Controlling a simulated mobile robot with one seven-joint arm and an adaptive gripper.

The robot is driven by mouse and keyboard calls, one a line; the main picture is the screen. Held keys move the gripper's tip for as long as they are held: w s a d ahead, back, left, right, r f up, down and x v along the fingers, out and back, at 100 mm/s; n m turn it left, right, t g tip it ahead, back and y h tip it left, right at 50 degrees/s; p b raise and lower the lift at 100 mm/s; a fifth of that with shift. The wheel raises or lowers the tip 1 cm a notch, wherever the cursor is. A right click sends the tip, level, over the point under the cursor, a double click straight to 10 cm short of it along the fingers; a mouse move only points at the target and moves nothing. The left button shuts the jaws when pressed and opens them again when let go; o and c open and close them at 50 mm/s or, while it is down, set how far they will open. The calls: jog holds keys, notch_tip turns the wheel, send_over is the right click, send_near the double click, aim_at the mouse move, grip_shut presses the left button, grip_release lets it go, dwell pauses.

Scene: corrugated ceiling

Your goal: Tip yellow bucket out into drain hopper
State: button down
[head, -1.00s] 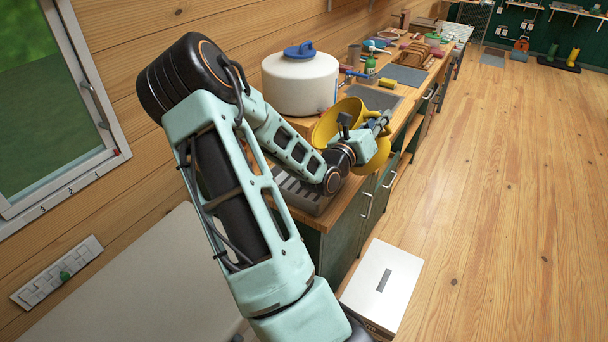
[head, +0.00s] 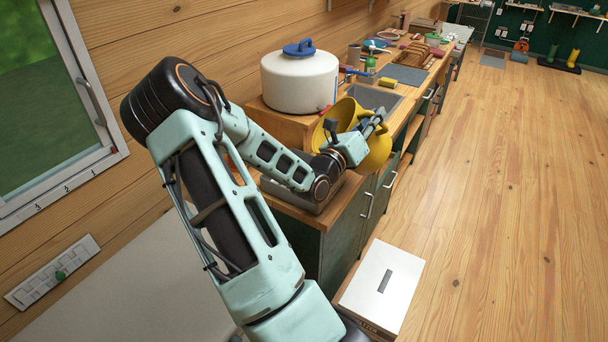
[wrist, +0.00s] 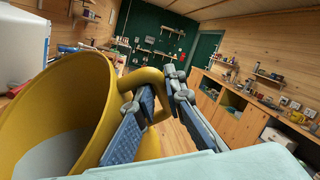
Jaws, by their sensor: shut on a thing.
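The yellow bucket (head: 379,152) is held over the near end of the counter, tilted with its mouth toward the upper left in the head view. In the wrist view the bucket (wrist: 62,98) fills the left side, and a pale grey surface shows inside; I cannot tell whether it is contents or the bottom. My gripper (head: 378,121) is shut on the bucket's side handle, which shows between the fingers (wrist: 158,100) in the wrist view. A grey tray-like unit (head: 329,213) sits under my wrist, partly hidden; I cannot tell whether it is the drain hopper.
A white tank with a blue lid (head: 300,82) stands on a wooden block just behind the bucket. A sink (head: 372,96) and a yellow sponge (head: 388,84) lie beyond. A white-topped box (head: 381,285) stands on the floor beside the counter. The wooden floor to the right is clear.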

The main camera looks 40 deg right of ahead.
aim_at(353, 120)
jog(key=shift+w+a+b, duration=0.25)
jog(key=shift+b, duration=0.1)
jog(key=shift+a+n+h, duration=0.1)
jog(key=shift+n+h, duration=0.2)
jog(key=shift+w+a+f+b, duration=0.1)
jog(key=shift+w+a+b, duration=0.1)
jog(key=shift+b, duration=0.35)
jog(key=shift+w+a+f+n+t+h+b, duration=0.25)
jog(key=shift+a+n+h+b, duration=0.2)
jog(key=shift+b, duration=0.25)
jog(key=shift+w+a+f+n+t+b, duration=0.1)
jog(key=shift+w+a+n+t+b, duration=0.2)
jog(key=shift+b, duration=0.25)
jog(key=shift+w+a+n+t+h+b, duration=0.25)
jog(key=shift+w+a+n+h+b, duration=0.6)
jog(key=shift+b, duration=0.4)
jog(key=shift+w+a+n+t+h+p, duration=0.15)
jog(key=shift+w+a+n+t+p, duration=0.15)
jog(key=shift+w+a+n+t, duration=0.4)
jog(key=shift+w+a+n+t+h+p, duration=0.2)
jog(key=shift+w+a, duration=0.3)
jog(key=shift+a, duration=0.35)
dwell(1.8)
